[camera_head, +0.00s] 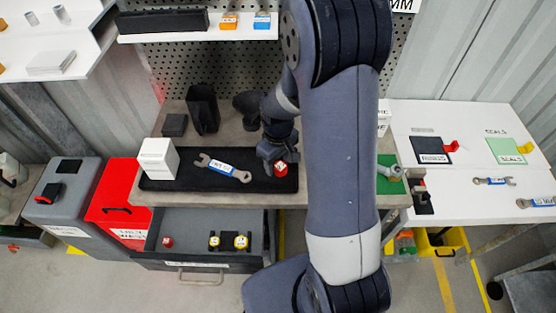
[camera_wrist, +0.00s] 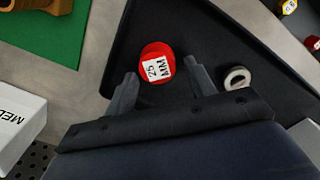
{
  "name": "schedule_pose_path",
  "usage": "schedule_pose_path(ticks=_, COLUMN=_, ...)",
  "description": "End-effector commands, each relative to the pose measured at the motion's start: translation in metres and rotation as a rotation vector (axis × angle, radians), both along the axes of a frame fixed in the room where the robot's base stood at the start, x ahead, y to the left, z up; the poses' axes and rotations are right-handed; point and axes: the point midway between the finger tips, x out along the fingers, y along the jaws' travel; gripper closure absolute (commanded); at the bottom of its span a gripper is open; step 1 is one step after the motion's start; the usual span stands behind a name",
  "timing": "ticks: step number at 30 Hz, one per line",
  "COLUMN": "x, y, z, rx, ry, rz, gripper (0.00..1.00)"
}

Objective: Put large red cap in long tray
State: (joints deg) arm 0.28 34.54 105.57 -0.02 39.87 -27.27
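The large red cap (camera_head: 281,168), with a white label reading "25 MM", lies in the right end of the long black tray (camera_head: 215,187). In the wrist view the cap (camera_wrist: 153,52) sits on the dark floor of the tray (camera_wrist: 232,40), just ahead of my fingertips. My gripper (camera_wrist: 160,68) is open, with its fingers apart on either side of the near part of the cap and visible gaps to it. In the head view my gripper (camera_head: 275,165) is above the tray's right end, beside the cap, and its fingers are partly hidden.
A wrench (camera_head: 223,169) lies in the tray, left of the cap. A white box (camera_head: 158,158) stands at the tray's left end. An open drawer (camera_head: 190,223) below holds a small red cap (camera_head: 167,242) and yellow-topped parts (camera_head: 240,242). A green mat (camera_head: 390,183) is at the right.

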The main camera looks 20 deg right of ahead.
Motion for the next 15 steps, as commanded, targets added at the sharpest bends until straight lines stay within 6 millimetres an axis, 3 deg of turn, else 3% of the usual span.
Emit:
schedule_pose_path(ticks=9, x=0.0, y=0.0, z=0.003, rx=0.0, ry=0.0, rz=0.0, gripper=0.45)
schedule_pose_path(ticks=15, x=0.002, y=0.0, z=0.024, rx=0.0, ry=-0.007, rz=0.0, gripper=0.45)
